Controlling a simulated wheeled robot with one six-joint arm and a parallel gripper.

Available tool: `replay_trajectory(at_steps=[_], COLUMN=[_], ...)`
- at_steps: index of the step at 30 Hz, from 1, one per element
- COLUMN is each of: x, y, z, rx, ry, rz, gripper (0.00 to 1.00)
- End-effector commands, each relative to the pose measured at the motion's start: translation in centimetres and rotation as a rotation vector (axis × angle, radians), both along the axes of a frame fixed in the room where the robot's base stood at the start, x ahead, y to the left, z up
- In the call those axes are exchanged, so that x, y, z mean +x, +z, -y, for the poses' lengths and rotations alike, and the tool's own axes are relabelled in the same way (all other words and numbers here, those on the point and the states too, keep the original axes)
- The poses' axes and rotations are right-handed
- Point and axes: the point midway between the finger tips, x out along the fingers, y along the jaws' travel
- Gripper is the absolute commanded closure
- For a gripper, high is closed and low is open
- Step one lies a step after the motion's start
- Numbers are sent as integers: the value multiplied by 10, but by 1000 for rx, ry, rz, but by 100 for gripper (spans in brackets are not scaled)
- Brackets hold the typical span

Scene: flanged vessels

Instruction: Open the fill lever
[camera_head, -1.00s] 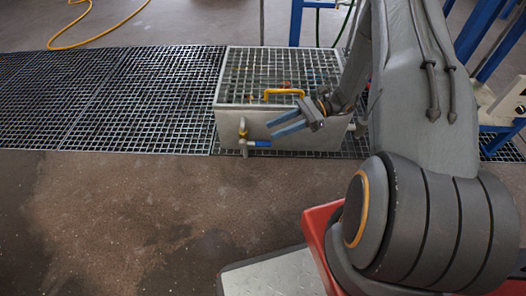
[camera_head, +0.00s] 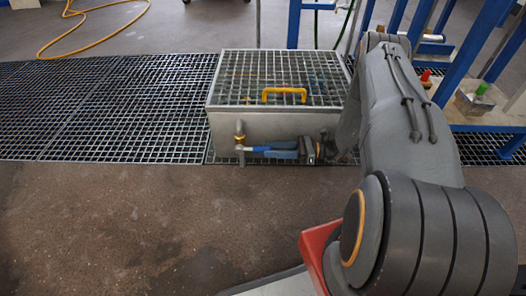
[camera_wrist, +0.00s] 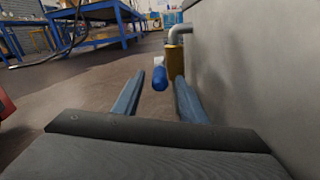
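The fill lever (camera_head: 256,149) is a blue handle on a small brass valve and pipe (camera_head: 240,140) at the left of the metal box's front wall. It points right along the wall. In the wrist view the lever's rounded blue end (camera_wrist: 160,78) faces me, with the brass valve (camera_wrist: 174,58) behind it. My gripper (camera_head: 274,150) is low in front of the box, its blue-grey fingers pointing left at the lever. In the wrist view my gripper (camera_wrist: 161,76) is open, with the lever end between its fingertips. I see no clear contact.
The metal box (camera_head: 222,127) has a grated lid with a yellow handle (camera_head: 284,92). Its wall (camera_wrist: 250,70) runs close along the right in the wrist view. Floor grating (camera_head: 120,105) lies left of the box, and blue frames (camera_head: 480,40) stand at right. The front floor is clear.

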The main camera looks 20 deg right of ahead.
Motion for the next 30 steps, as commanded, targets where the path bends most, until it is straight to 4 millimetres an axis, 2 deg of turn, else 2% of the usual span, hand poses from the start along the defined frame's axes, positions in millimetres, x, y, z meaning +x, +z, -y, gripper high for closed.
replay_trajectory(at_steps=[3,7,18,25,30], x=[6,9,11,11,11], y=[-2,-1,0,0,0], z=[-17,-29,-34,-34,-34], rx=[-1,0,-1,-1,-1], ry=[2,1,0,0,0], rz=[-1,-1,-1,0,-1], gripper=[62,62,62,100,100])
